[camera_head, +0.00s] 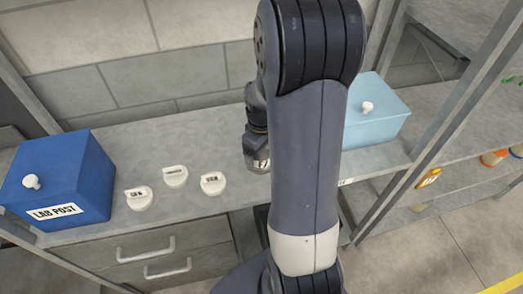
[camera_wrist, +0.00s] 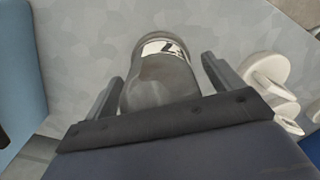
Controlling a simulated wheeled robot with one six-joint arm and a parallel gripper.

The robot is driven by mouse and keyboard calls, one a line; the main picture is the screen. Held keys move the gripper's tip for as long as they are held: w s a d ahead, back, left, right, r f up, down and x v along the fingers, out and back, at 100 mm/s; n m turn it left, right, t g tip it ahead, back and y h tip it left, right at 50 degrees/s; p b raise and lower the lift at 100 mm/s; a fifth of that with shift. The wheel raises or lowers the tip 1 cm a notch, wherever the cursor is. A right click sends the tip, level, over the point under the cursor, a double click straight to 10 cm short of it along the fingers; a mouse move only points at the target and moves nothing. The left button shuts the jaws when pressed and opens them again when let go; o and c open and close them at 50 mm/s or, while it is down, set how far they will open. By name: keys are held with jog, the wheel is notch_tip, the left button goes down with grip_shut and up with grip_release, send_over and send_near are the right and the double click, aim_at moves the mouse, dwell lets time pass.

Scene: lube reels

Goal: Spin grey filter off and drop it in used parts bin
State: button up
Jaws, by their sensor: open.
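A grey cylinder with a white label and dark marking (camera_wrist: 165,85), which looks like the grey filter, is in the middle of the wrist view. My gripper (camera_wrist: 161,70) is open, with one finger on each side of it and small gaps visible. I cannot make out a bin marked for used parts.
A blue lidded box marked LAB POST (camera_head: 60,180) stands at the counter's left. Three white round pieces with labels (camera_head: 175,176) lie between it and my arm. A light blue lidded box (camera_head: 375,125) stands right of my arm. A shelf upright (camera_head: 440,125) rises further right.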

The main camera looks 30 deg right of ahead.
jog(key=shift+f, duration=0.1)
jog(key=shift+c, duration=0.4)
jog(key=c, duration=1.2)
jog(key=n, duration=0.5)
jog(key=n, duration=0.5)
jog(key=shift+w+d+f+b, duration=0.1)
jog(key=shift+b, duration=0.2)
